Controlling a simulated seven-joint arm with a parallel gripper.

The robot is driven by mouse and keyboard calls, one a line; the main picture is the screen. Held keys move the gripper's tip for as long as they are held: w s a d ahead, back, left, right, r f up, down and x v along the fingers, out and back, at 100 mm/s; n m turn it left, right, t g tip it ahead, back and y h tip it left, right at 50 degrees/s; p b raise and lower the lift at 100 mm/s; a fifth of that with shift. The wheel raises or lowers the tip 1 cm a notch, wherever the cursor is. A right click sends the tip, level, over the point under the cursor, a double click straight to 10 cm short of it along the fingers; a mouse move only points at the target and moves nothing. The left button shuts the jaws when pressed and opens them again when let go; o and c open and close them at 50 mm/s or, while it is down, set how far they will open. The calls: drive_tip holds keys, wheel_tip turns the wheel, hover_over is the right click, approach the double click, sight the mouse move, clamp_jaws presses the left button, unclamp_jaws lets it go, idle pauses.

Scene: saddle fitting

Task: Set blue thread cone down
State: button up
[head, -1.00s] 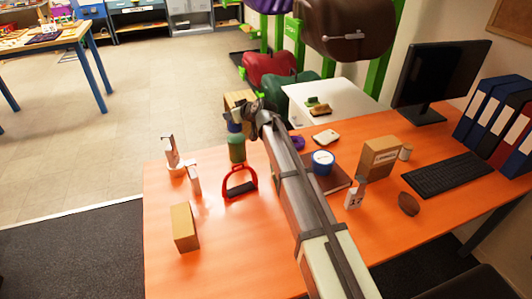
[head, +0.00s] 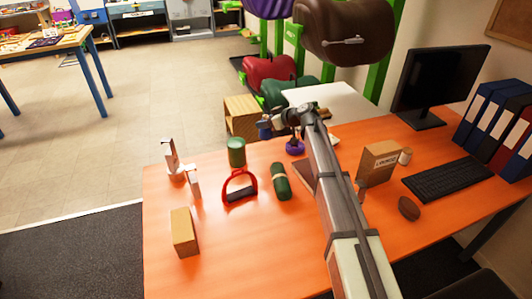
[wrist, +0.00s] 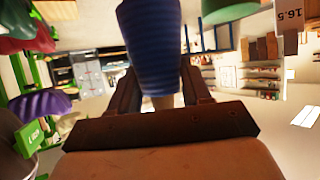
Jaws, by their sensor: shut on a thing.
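The blue thread cone (head: 265,129) is in my gripper (head: 274,119), near the far edge of the orange desk (head: 225,240). In the wrist view the blue cone (wrist: 152,42) is ribbed, with a pale core end between the two dark fingers (wrist: 162,95). My gripper is shut on it. In the head view the cone looks upright and appears clear of the desk top; the exact gap cannot be told. A green thread cone (head: 236,152) stands on the desk to its left and nearer.
A purple round item (head: 295,147) sits close right of the cone. A red stirrup (head: 240,186), a green roll (head: 280,181) and a tan block (head: 184,232) lie nearer. A wooden crate (head: 241,116) stands behind.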

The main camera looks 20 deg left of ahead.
wheel_tip(320, 180, down, 10)
drive_tip(key=shift+r, duration=0.15)
idle(0.4)
drive_tip(key=o, duration=1.1)
drive_tip(key=shift+s+d+r, duration=0.15)
drive_tip(key=shift+d+r, duration=0.55)
drive_tip(key=shift+r, duration=0.85)
drive_tip(key=shift+s+d+r, duration=0.15)
drive_tip(key=shift+d+r, duration=0.6)
drive_tip(key=shift+r, duration=0.85)
drive_tip(key=shift+s+d+r, duration=0.15)
drive_tip(key=shift+d+r, duration=0.55)
drive_tip(key=shift+r, duration=0.85)
